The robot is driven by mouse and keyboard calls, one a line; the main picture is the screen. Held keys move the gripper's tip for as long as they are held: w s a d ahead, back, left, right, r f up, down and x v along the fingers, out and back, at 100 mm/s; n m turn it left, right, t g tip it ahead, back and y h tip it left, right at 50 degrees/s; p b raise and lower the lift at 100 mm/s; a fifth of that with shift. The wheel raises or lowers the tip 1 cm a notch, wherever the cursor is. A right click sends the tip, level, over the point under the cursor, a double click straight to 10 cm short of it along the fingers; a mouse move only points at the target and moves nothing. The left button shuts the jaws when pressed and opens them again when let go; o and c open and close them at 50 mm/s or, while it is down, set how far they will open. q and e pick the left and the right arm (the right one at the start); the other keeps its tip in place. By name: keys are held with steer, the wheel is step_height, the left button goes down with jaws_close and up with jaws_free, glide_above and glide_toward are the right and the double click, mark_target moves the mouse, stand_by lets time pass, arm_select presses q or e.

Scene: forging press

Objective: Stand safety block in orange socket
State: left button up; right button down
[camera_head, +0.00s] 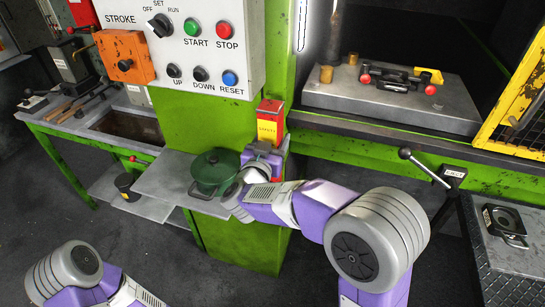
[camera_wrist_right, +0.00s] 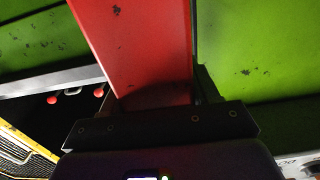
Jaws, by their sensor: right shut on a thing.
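The safety block (camera_head: 270,123) is a red bar with a yellow label, roughly upright against the green press column. My right gripper (camera_head: 264,154) is shut on its lower part. In the right wrist view the block's red face (camera_wrist_right: 135,45) rises from behind my dark gripper (camera_wrist_right: 160,124). I cannot make out an orange socket for the block. My left arm shows at the bottom left; its gripper is out of view.
A green lidded pot (camera_head: 214,171) stands on a grey shelf (camera_head: 160,187) left of my right wrist. The control panel (camera_head: 190,45) is above. A grey die plate (camera_head: 395,101) lies on the press bed at right. A black-knobbed lever (camera_head: 425,168) juts out in front.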

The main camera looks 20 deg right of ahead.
steer(key=shift+w+f+b, duration=0.2)
steer(key=shift+f+b, duration=1.2)
steer(key=shift+f, duration=1.5)
steer(key=shift+c, duration=1.4)
jaws_free()
steer(key=p+v, duration=0.2)
steer(key=v, duration=1)
steer(key=shift+r, duration=0.1)
